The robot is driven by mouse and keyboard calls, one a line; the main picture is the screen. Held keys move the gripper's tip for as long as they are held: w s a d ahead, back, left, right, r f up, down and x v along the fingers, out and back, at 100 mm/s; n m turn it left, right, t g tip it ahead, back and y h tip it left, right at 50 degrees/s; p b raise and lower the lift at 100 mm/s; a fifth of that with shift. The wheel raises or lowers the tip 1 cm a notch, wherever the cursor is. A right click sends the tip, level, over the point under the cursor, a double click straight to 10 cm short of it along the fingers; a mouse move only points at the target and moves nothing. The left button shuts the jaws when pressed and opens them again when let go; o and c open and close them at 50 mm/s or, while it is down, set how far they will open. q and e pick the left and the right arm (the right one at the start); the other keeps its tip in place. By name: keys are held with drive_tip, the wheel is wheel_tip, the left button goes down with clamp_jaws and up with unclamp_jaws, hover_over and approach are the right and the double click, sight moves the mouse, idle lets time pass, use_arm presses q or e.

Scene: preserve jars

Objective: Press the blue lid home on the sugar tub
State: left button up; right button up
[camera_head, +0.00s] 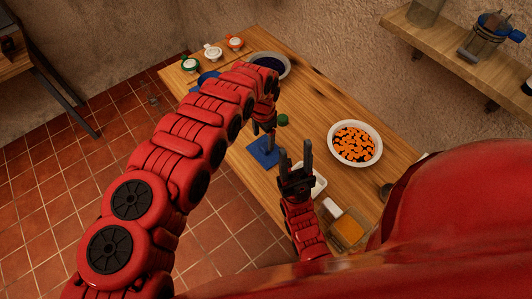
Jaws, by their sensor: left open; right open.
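A flat, square blue lid (262,154) lies on the wooden table just below my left gripper (268,136). The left gripper points down and is open; whether its fingertips touch the lid cannot be told. A white-rimmed tub (319,184), perhaps the sugar tub, stands to the right of the lid, apart from it. My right gripper (296,160) is open with its two fingers pointing up the picture, in front of this tub. The gripper and its arm hide much of the tub, so its contents cannot be made out.
A white bowl of orange-and-black pieces (355,143) stands to the right. An orange-filled container (347,231) is near the front. A dark-filled bowl (270,66) and several small jars (212,53) stand at the far end. A small green object (283,120) is near my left gripper.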

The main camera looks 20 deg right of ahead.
sight(266, 146)
use_arm(q)
drive_tip(key=f+b, duration=0.1)
drive_tip(key=f, duration=0.1)
drive_tip(key=d+f+b, duration=0.1)
drive_tip(key=f, duration=0.1)
drive_tip(key=shift+f+b, duration=0.35)
drive_tip(key=shift+b, duration=0.05)
drive_tip(key=shift+w+f, duration=0.1)
drive_tip(key=shift+f, duration=0.1)
drive_tip(key=shift+r, duration=0.2)
drive_tip(key=shift+c, duration=1)
clamp_jaws()
